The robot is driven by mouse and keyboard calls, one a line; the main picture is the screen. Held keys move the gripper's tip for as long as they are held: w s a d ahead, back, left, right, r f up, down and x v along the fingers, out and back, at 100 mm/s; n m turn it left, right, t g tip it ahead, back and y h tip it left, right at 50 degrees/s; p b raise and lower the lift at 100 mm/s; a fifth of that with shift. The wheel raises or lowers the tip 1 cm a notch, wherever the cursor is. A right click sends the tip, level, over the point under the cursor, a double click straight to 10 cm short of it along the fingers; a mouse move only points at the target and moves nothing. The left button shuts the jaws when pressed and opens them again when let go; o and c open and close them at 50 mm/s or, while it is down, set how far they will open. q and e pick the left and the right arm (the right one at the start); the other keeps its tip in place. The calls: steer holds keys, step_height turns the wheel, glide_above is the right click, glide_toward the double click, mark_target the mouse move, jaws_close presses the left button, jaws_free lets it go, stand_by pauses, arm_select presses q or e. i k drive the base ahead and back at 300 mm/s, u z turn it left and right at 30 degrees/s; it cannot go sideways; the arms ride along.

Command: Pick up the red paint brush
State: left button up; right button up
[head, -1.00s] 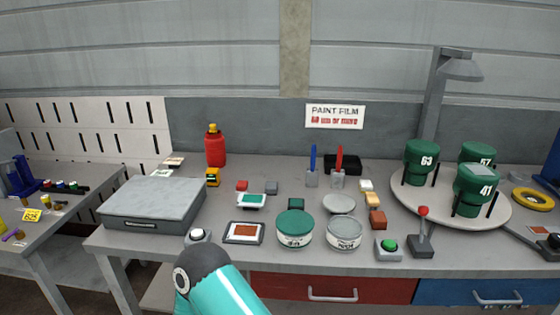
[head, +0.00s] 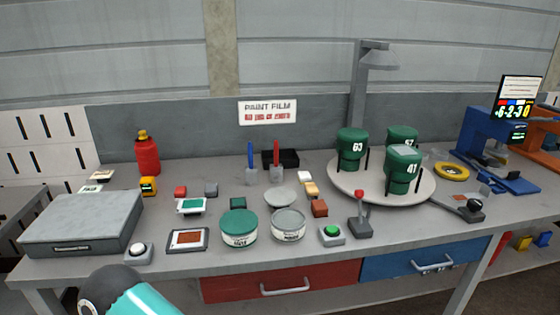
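The red paint brush (head: 276,153) stands upright, handle up, in a small clear holder (head: 275,177) toward the back middle of the bench. A blue brush (head: 250,155) stands in a similar holder just to its left. A teal and dark grey part of my arm shows at the bottom left edge, well short of the brushes. Neither of my grippers shows in the head view.
Two paint tins, one with a green lid (head: 239,224) and one with a grey lid (head: 288,221), stand in front of the brushes. A round grey lid (head: 281,196) lies between. A black tray (head: 281,158) sits behind. A turntable (head: 424,194) with green numbered canisters is at right.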

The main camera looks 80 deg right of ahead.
mark_target(275, 145)
steer(key=z, duration=0.3)
steer(key=k, duration=1.8)
steer(key=z, duration=1.15)
steer(key=i, duration=1.05)
steer(key=u, duration=0.05)
